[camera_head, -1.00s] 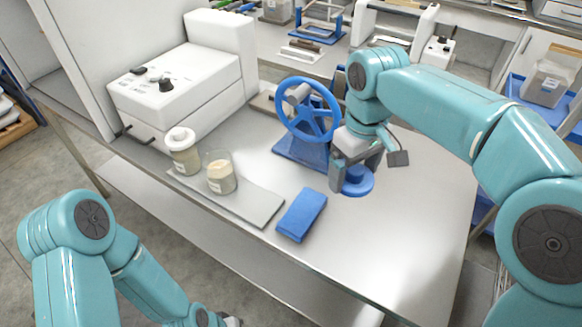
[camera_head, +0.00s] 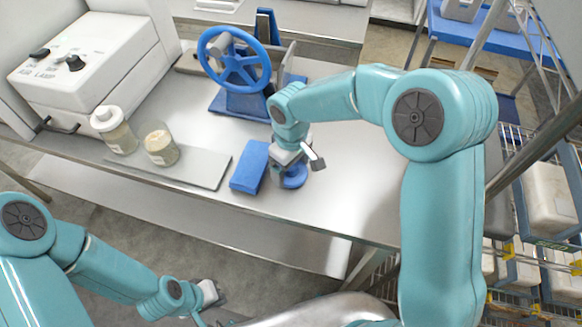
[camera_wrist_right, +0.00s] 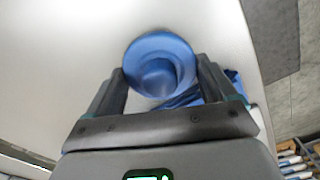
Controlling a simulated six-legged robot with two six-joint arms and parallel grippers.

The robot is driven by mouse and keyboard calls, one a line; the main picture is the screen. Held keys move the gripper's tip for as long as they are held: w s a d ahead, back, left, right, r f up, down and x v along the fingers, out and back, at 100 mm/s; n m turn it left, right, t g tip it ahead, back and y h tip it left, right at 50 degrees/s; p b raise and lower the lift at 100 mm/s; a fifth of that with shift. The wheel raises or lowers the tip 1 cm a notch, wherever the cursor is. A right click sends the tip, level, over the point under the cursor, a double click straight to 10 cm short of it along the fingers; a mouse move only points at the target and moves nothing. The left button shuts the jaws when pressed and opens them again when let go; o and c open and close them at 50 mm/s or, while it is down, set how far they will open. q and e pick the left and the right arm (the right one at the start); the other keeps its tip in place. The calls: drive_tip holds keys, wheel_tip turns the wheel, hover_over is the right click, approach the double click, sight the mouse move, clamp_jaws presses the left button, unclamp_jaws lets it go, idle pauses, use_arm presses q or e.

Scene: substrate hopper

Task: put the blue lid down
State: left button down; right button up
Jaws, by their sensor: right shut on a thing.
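The blue lid (camera_head: 294,179) is a round disc with a raised middle. It is low over the steel table, just right of the folded blue cloth (camera_head: 250,167); I cannot tell if it touches the table. My right gripper (camera_head: 285,174) is shut on it from above. In the right wrist view the lid (camera_wrist_right: 160,60) sits between the fingertips (camera_wrist_right: 160,72), with blue cloth showing partly behind. My left gripper (camera_head: 210,294) is low at the bottom, away from the table top; its fingers are too unclear to read.
A blue handwheel device (camera_head: 237,62) stands behind. A white box with knobs (camera_head: 80,70) is at the left. The table right of the lid is clear.

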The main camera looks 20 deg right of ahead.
drive_tip(key=shift+f, duration=0.6)
drive_tip(key=shift+f, duration=0.1)
drive_tip(key=o, duration=0.8)
wheel_tip(320, 180, up, 12)
drive_tip(key=shift+s, duration=0.15)
